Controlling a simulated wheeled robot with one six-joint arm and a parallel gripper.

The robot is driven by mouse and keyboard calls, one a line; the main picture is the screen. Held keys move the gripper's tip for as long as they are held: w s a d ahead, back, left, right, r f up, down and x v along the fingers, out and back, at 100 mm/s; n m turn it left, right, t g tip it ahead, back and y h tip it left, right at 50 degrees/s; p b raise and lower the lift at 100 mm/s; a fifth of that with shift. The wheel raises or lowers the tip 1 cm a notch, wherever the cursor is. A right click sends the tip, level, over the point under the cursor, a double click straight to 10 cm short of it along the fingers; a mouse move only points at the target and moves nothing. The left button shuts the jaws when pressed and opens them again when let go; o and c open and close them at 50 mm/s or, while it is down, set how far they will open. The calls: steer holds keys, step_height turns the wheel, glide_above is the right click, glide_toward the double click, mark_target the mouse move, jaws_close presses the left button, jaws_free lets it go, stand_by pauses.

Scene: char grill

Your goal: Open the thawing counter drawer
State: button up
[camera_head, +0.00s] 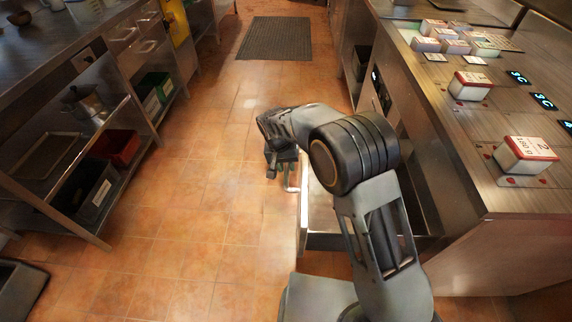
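The steel counter (433,130) runs along the right side of the picture. A drawer (304,222) stands out from its aisle side, and part of its inside shows behind and beside my arm. A pale, bent piece (292,188) at the drawer's far front corner looks like its handle. My gripper (279,171) points down next to this piece, at the drawer's aisle side. I cannot tell whether its fingers touch the handle or are shut on it. My arm hides much of the drawer.
Labelled boxes (526,154) and lit displays (543,101) are on the right counter top. A steel shelf unit (62,206) with bins (97,193) lines the left. The tiled aisle (190,200) between is clear, with a dark mat (275,38) farther off.

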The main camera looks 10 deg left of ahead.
steer(key=shift+o, duration=1.4)
step_height(320, 180, up, 14)
steer(key=a+p, duration=0.2)
steer(key=shift+s+a+f, duration=0.2)
steer(key=shift+a+f, duration=0.05)
steer(key=shift+a, duration=0.1)
steer(key=s+d+r+t+p, duration=0.1)
steer(key=s+d+r+p, duration=0.3)
steer(key=d, duration=0.5)
steer(key=s+d+r+m+t+y+p, duration=0.1)
steer(key=s+d+r+p, duration=0.4)
steer(key=s+d+r, duration=0.3)
steer(key=s+d+r+t+y+p, duration=0.1)
steer(key=s+d+r+p, duration=0.4)
steer(key=d, duration=0.6)
steer(key=shift+s+d+r, duration=0.2)
steer(key=shift+s+r, duration=0.25)
steer(key=shift+s, duration=0.1)
